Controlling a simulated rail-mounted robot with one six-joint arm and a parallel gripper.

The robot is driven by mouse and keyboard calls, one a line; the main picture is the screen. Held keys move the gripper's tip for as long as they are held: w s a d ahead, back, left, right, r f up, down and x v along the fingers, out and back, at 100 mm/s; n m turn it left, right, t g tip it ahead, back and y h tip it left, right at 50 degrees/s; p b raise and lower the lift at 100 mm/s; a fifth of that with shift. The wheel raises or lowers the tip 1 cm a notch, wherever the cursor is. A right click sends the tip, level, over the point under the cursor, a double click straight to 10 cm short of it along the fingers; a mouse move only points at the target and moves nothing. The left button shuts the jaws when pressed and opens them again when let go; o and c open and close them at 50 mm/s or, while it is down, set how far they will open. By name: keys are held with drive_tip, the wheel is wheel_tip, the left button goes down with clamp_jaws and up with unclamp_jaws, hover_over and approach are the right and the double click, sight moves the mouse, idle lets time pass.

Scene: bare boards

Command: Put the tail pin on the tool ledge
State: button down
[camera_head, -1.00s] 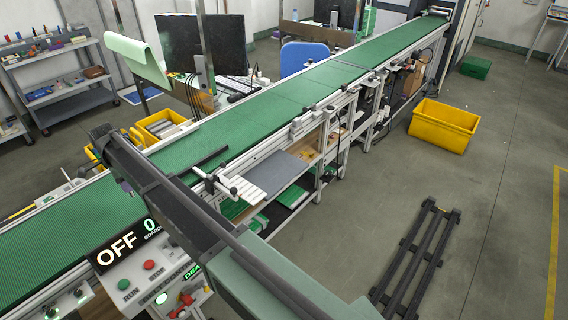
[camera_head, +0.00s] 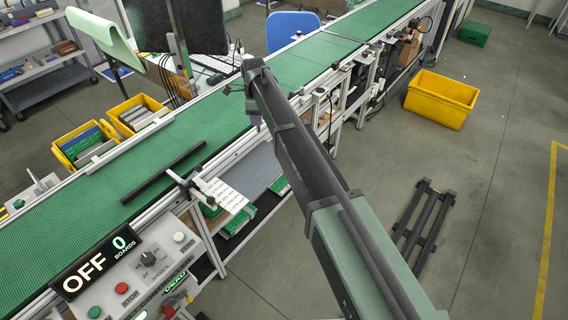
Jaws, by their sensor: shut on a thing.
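My gripper (camera_head: 254,110) is at the end of my dark arm, over the near edge of the green conveyor, in the middle of the picture. It is small and partly hidden by my arm's end. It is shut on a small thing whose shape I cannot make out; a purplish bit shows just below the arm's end. I cannot tell whether this is the tail pin, and no other tail pin can be made out. No ledge is clearly marked as the tool ledge. A white ribbed plate (camera_head: 229,189) and a grey shelf (camera_head: 258,168) sit along the conveyor's near side.
The green conveyor (camera_head: 215,118) runs diagonally, with a black bar (camera_head: 163,172) across it. A control panel (camera_head: 125,268) reading OFF stands at the lower left. Yellow bins (camera_head: 84,143) stand behind the belt. A yellow crate (camera_head: 441,99) and a black rack (camera_head: 424,223) are on the floor.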

drive_tip(key=shift+s+a+f, duration=0.1)
drive_tip(key=shift+a, duration=0.1)
wheel_tip(320, 180, down, 20)
drive_tip(key=b, duration=2)
drive_tip(key=shift+f, duration=0.2)
drive_tip(key=shift+r, duration=0.3)
drive_tip(key=shift+f, duration=0.2)
drive_tip(key=c, duration=0.8)
unclamp_jaws()
drive_tip(key=shift+r, duration=0.15)
wheel_tip(320, 180, up, 12)
drive_tip(key=p, duration=1.2)
drive_tip(key=shift+r, duration=0.2)
drive_tip(key=shift+f, duration=0.15)
